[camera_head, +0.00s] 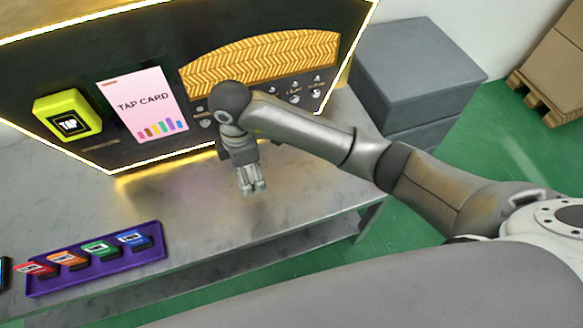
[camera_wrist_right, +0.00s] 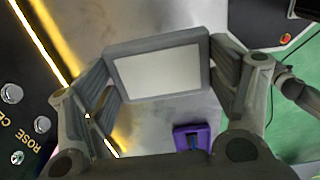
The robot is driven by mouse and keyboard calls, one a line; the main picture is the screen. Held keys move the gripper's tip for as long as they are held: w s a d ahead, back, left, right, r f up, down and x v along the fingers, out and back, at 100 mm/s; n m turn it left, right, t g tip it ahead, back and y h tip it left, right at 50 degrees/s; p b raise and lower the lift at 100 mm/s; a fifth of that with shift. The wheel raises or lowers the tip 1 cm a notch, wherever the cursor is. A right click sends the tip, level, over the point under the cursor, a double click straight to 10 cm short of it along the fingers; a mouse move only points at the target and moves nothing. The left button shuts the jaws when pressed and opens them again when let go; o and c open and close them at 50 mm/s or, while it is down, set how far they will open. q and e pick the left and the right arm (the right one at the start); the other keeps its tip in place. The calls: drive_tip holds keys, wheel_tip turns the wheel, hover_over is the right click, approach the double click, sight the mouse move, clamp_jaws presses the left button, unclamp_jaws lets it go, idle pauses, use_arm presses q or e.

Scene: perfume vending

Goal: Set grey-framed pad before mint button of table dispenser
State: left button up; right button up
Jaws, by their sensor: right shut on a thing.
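The table dispenser (camera_head: 150,55) is a black panel with glowing edges at the back of the grey table. Round silver buttons (camera_head: 317,93) sit low on its right side, partly behind my right arm; I cannot tell which one is mint. In the right wrist view, silver buttons (camera_wrist_right: 12,94) show at the left, with the word "ROSE" below. My right gripper (camera_head: 254,186) is above the table in front of the dispenser. In the right wrist view, its fingers are shut on the grey-framed pad (camera_wrist_right: 157,72), which has a pale face. My left gripper is out of view.
A purple tray (camera_head: 95,282) with several coloured cards lies at the table's front left. A yellow TAP reader (camera_head: 68,117) and a pink TAP CARD sign (camera_head: 141,103) are on the panel. Grey boxes (camera_head: 412,65) stand behind right. The table's middle is clear.

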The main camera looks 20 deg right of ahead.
drive_tip(key=w+d+f+p, duration=0.1)
drive_tip(key=w+d+f, duration=0.2)
drive_tip(key=d, duration=0.4)
hover_over(291, 170)
drive_tip(key=a, duration=0.1)
drive_tip(key=f, duration=0.5)
drive_tip(key=shift+s+f, duration=0.2)
drive_tip(key=shift+s, duration=0.1)
drive_tip(key=shift+w+d+f, duration=0.15)
drive_tip(key=shift+d+f, duration=0.25)
drive_tip(key=shift+f, duration=0.1)
drive_tip(key=shift+w+d+f, duration=0.1)
drive_tip(key=shift+d+f, duration=0.05)
drive_tip(key=shift+f, duration=1.6)
drive_tip(key=shift+f, duration=0.2)
drive_tip(key=o, duration=0.9)
drive_tip(key=shift+r, duration=0.1)
